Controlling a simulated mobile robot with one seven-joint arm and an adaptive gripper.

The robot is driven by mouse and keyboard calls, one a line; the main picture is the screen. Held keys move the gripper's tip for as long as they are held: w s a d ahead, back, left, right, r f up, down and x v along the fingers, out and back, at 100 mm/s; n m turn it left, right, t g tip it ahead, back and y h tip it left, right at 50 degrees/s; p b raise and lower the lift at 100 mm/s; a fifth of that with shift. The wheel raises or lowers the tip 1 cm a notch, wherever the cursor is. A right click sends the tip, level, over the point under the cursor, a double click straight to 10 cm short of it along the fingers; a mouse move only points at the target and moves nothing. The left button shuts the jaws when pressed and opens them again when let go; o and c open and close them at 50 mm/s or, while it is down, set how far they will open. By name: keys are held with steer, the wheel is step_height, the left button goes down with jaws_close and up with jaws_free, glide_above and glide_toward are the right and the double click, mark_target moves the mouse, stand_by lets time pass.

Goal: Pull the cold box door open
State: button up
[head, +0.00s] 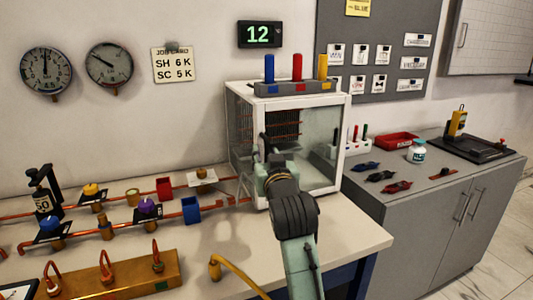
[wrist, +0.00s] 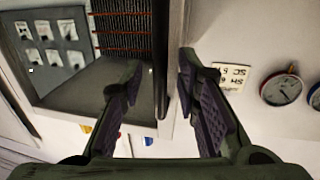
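The cold box (head: 343,130) is a white-framed case with glass sides on the bench, with copper coils inside. Its door appears closed, though my arm covers part of the front. In the wrist view, a dark upright bar (wrist: 161,58), which looks like the door handle, stands beside the white frame (wrist: 178,40). My gripper (wrist: 158,78) is open, with one finger on each side of the bar. I cannot tell whether either finger touches it. In the head view my gripper (head: 270,155) is at the box front, its fingers mostly hidden by my wrist.
A rack with blue, red and yellow cylinders (head: 296,88) stands on the box top. Copper pipes with valves (head: 90,192) and a brass manifold (head: 115,280) are on the bench at left. A grey cabinet (head: 440,200) stands at right.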

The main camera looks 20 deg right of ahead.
steer(key=shift+w, duration=0.1)
steer(key=shift+c, duration=0.5)
jaws_close()
stand_by(0.4)
